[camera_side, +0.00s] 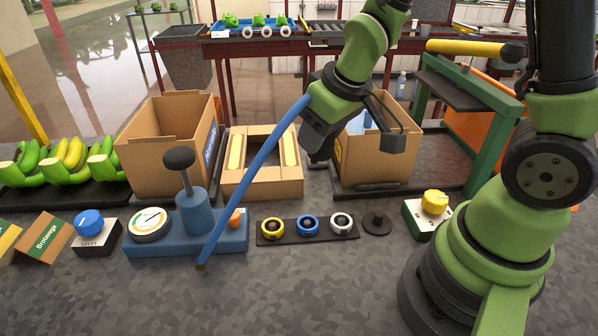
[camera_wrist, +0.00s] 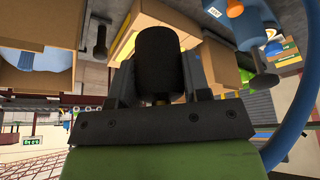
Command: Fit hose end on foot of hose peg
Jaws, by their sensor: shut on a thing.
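In the wrist view, my gripper (camera_wrist: 160,98) is shut on a thick black cylinder, which looks like the hose end (camera_wrist: 158,62). The blue hose (camera_side: 250,174) slopes from beside my gripper down to a brownish end on the floor in front of the blue pump. It also curves along the right of the wrist view (camera_wrist: 303,110). The hose peg (camera_side: 377,221), a short dark post on a round foot, stands apart, below and right of my gripper. Its foot looks bare.
The blue pump (camera_side: 193,212) with a dark knob stands left of the peg. A strip with three coloured rings (camera_side: 308,227) lies between them. A yellow-knobbed box (camera_side: 433,204) is right of the peg. Cardboard boxes (camera_side: 165,150) stand behind. The front floor is clear.

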